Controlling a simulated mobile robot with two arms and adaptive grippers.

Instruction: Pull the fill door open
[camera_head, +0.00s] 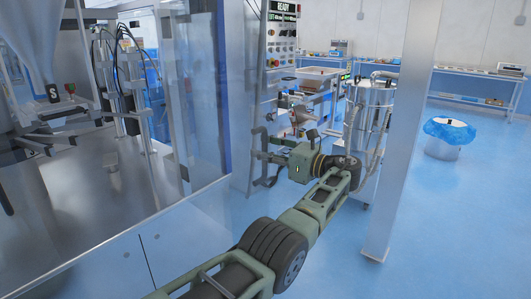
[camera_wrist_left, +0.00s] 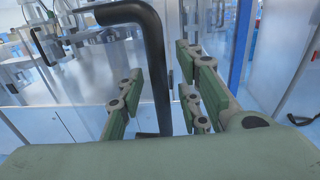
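The fill door's dark bar handle (camera_wrist_left: 155,65) stands upright in the left wrist view, bent toward the left at its top. In the head view the handle (camera_head: 256,145) shows beside a silver upright frame (camera_head: 240,95). My left gripper (camera_head: 268,147) is at the handle. In the left wrist view its green fingers (camera_wrist_left: 165,90) are spread, one to the left of the bar and the others to its right. Gaps show on both sides, so it is open around the handle and not gripping it. My right gripper is in neither view.
A clear panel (camera_head: 190,85) with a blue edge encloses the machine interior at left, with a metal deck (camera_head: 85,205). A silver post (camera_head: 395,140) stands to the right of my arm. A steel tank (camera_head: 372,105) stands behind it. Blue floor is open at right.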

